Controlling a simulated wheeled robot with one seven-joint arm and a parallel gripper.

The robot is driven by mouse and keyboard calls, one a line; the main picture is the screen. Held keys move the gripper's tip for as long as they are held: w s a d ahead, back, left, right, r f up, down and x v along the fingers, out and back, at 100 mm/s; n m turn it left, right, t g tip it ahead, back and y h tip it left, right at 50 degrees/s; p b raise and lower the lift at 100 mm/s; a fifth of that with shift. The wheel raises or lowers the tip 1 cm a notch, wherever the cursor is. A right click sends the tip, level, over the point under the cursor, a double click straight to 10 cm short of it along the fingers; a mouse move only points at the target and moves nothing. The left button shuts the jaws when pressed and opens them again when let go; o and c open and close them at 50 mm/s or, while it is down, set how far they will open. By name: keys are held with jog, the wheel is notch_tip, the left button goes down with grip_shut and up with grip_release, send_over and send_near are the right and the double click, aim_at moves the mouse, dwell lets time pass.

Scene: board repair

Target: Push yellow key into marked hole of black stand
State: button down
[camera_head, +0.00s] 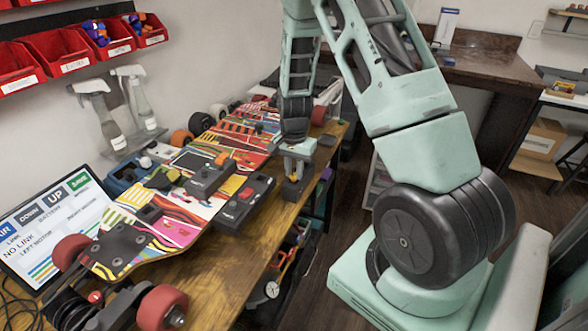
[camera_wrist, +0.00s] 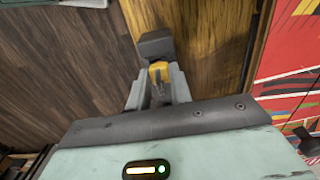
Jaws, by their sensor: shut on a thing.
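My gripper (camera_head: 297,160) points down at the edge of the wooden workbench, right of the skateboard. In the wrist view my gripper (camera_wrist: 158,82) has its fingers close together on the yellow key (camera_wrist: 158,70), of which only a short piece shows between the fingertips. The black stand (camera_wrist: 155,44) is a dark block just beyond the fingertips. In the head view the black stand (camera_head: 296,188) is at the bench edge, right below my gripper. The marked hole is hidden, and I cannot tell how far the key is in it.
The colourful skateboard (camera_head: 180,215) lies upside down along the bench, with dark boxes (camera_head: 243,205) beside my gripper. A screen (camera_head: 50,225) stands at the left. Spray bottles (camera_head: 140,100) and red bins (camera_head: 58,50) are at the back left. The floor (camera_head: 330,225) drops away right of the bench.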

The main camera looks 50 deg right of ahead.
aim_at(294, 166)
jog(key=shift+f, duration=0.45)
dwell(0.6)
jog(key=c, duration=0.9)
grip_release()
jog(key=shift+r, duration=0.2)
jog(key=shift+r+p, duration=1.05)
jog(key=shift+r, duration=0.15)
jog(key=shift+r, duration=0.15)
jog(key=shift+r+p, duration=2.6)
jog(key=shift+r, duration=0.4)
